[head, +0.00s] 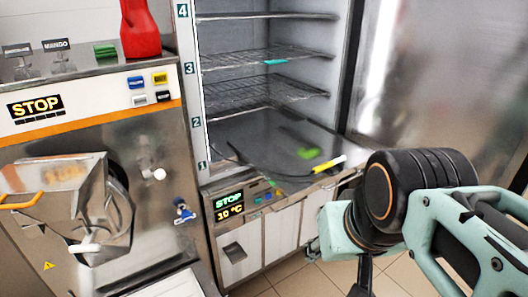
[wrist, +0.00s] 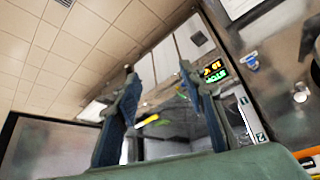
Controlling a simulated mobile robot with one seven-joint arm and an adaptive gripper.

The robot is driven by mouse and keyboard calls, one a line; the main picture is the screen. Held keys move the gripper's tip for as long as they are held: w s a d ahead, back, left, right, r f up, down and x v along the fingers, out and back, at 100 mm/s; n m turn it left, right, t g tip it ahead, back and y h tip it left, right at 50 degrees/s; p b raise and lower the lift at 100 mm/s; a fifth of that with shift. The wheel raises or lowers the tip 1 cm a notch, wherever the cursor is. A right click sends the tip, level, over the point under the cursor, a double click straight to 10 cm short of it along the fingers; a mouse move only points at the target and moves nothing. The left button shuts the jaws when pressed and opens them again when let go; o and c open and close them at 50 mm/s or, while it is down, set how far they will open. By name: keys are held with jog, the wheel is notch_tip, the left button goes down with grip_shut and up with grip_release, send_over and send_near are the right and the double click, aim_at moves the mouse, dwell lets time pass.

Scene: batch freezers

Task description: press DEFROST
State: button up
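The freezer cabinet's control panel (head: 247,201) sits under the open compartment in the head view. Its display (head: 229,204) reads STOP and 10 °C. Small coloured buttons (head: 268,196) are to the right of the display; no DEFROST label is legible. In the wrist view, which looks upside down, the display (wrist: 213,71) shows just right of one finger. My gripper (wrist: 157,68) is open and empty, its two fingers apart and touching nothing visible. In the head view my arm is right of the panel, clear of it.
A batch freezer (head: 75,120) on the left has its own STOP display (head: 36,107) and buttons (head: 147,90). A red container (head: 139,30) stands on top. A yellow-and-white marker-like object (head: 328,164) lies at the compartment's front edge. Wire shelves (head: 262,95) are above. Tiled floor (head: 325,280) is open below.

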grip_shut()
dwell(1.3)
